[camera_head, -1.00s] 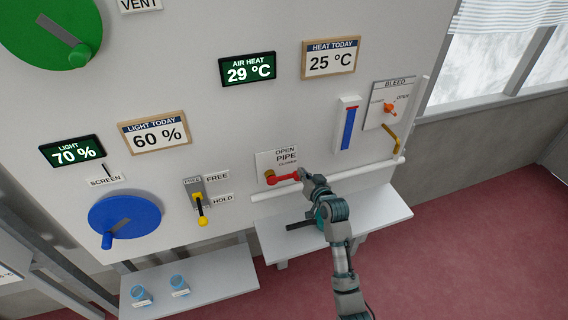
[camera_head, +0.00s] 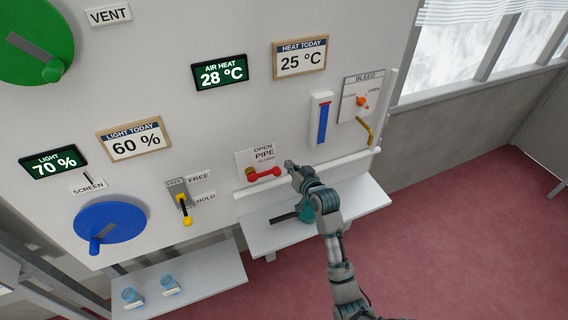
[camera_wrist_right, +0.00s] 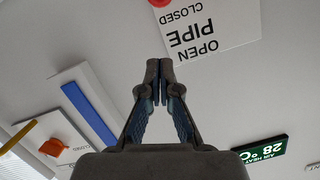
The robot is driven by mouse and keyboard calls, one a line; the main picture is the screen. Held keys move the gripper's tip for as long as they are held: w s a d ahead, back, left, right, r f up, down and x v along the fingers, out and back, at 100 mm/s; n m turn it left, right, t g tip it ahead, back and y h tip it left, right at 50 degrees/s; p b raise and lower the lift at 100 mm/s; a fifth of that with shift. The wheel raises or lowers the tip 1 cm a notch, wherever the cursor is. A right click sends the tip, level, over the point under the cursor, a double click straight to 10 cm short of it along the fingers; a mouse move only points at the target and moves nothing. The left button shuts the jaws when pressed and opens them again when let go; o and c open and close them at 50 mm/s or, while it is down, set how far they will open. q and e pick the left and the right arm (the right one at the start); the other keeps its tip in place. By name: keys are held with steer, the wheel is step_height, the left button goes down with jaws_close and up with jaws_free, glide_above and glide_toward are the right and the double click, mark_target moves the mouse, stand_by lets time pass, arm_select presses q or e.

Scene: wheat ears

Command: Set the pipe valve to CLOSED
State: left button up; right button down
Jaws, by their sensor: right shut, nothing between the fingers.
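The pipe valve's red lever (camera_head: 265,174) is on the white wall panel, under the OPEN / PIPE / CLOSED label (camera_head: 262,155). It lies nearly level, pointing right from its brass-coloured hub, just below the word CLOSED. In the wrist view only a bit of red (camera_wrist_right: 160,2) shows at the top edge beside CLOSED. My right gripper (camera_head: 289,165) is just right of the lever's free end, seemingly a little apart from it. In the wrist view its fingertips (camera_wrist_right: 160,66) are together with nothing between them. My left gripper is out of view.
A white rail (camera_head: 345,167) runs below the valve, with a grey shelf (camera_head: 260,235) under it. The blue gauge (camera_head: 323,120) and bleed valve (camera_head: 361,101) are to the right. The yellow-handled FREE/HOLD switch (camera_head: 185,208) and blue SCREEN dial (camera_head: 115,220) are to the left.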

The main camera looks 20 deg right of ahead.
steer(key=v, duration=0.6)
steer(key=shift+a+r+b, duration=0.2)
steer(key=shift+a+b, duration=0.15)
steer(key=shift+a, duration=0.1)
steer(key=shift+s+d, duration=0.1)
